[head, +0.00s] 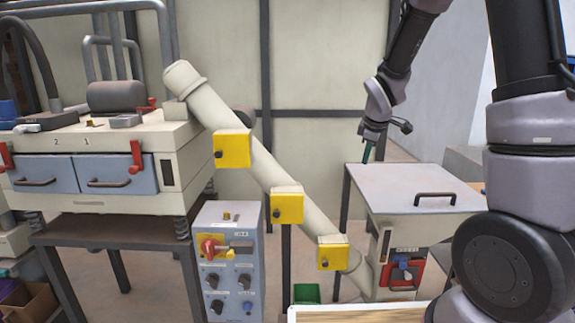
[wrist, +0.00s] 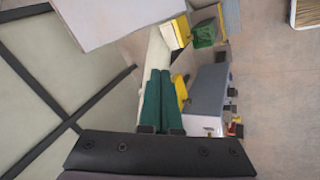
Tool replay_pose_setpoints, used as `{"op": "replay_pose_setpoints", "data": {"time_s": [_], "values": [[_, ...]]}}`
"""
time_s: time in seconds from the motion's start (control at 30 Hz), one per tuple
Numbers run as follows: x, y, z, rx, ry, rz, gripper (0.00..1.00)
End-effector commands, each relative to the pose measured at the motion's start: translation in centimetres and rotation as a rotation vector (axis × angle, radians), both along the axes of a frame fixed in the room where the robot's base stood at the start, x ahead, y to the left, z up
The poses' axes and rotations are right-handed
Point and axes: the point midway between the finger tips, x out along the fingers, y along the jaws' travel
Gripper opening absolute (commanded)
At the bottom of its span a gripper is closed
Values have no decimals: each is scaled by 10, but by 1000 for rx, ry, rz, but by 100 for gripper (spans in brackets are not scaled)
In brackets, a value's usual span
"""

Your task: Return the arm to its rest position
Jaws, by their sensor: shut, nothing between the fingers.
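My gripper (head: 366,154) hangs at the end of my arm, right of centre in the head view, in front of the pale back wall. Its fingers point down, just left of and above the far left corner of the light-topped cabinet (head: 412,185). In the wrist view my gripper (wrist: 160,75) shows two dark green fingers lying side by side, shut with nothing between them. My upper arm fills the right side of the head view and hides part of the scene there.
A slanted cream tube (head: 232,115) with yellow boxes runs down toward the cabinet. A grey control box (head: 228,265) stands left of centre, beside a cream machine (head: 100,203) with blue drawers. A green bin (head: 306,293) sits low. The cabinet top is bare except for a black handle (head: 435,198).

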Motion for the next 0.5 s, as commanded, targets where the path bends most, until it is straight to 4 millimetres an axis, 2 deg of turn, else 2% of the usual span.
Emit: {"op": "replay_pose_setpoints", "data": {"time_s": [0.03, 0.2, 0.4, 0.5], "values": [[-13, -6, 24, 60, -16, -86, 0], [-65, -19, 85, 272, -29, -387, 0], [-136, -26, 141, 520, -31, -708, 0], [-174, -25, 161, 641, -28, -856, 0]]}}
